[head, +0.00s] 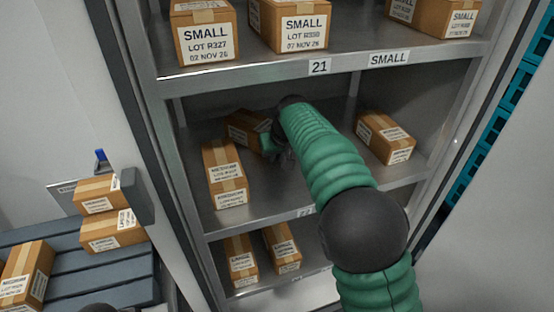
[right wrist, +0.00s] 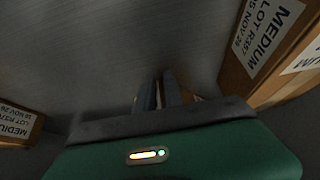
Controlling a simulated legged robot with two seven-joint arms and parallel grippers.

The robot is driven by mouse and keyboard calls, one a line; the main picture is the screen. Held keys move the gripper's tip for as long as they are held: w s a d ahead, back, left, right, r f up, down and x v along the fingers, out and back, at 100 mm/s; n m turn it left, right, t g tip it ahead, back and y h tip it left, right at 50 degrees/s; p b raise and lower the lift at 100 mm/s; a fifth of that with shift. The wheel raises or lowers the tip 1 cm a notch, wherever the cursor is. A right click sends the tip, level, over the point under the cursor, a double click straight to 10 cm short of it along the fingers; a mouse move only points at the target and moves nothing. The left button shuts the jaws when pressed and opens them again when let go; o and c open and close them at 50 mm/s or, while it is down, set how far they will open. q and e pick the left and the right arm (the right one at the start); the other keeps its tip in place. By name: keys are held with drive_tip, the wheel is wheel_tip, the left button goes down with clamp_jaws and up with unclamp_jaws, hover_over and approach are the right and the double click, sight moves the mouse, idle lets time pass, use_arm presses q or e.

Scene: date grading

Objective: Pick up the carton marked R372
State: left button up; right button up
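My right gripper (head: 280,152) is inside the middle shelf bay, beside a brown carton (head: 243,130) that it partly hides. In the right wrist view its two dark fingers (right wrist: 163,92) stand close together with no carton between them; I cannot tell how far they are apart. A carton (right wrist: 14,128) at the left edge there reads MEDIUM, LOT R37 with an unclear last digit. Another carton (right wrist: 268,45) at the right reads MEDIUM, LOT R357. I cannot surely match these to the head view. My left gripper is not in view.
On the middle shelf (head: 290,195) stand a front-left carton (head: 225,172) and a right carton (head: 385,137). SMALL cartons (head: 205,35) fill the shelf above; two more cartons (head: 240,260) stand below. A slatted grey surface (head: 100,275) at left holds cartons. The shelf's upright (head: 170,170) borders the bay.

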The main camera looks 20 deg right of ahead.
drive_tip(key=o, duration=1.8)
drive_tip(key=shift+o, duration=0.2)
drive_tip(key=shift+r, duration=0.1)
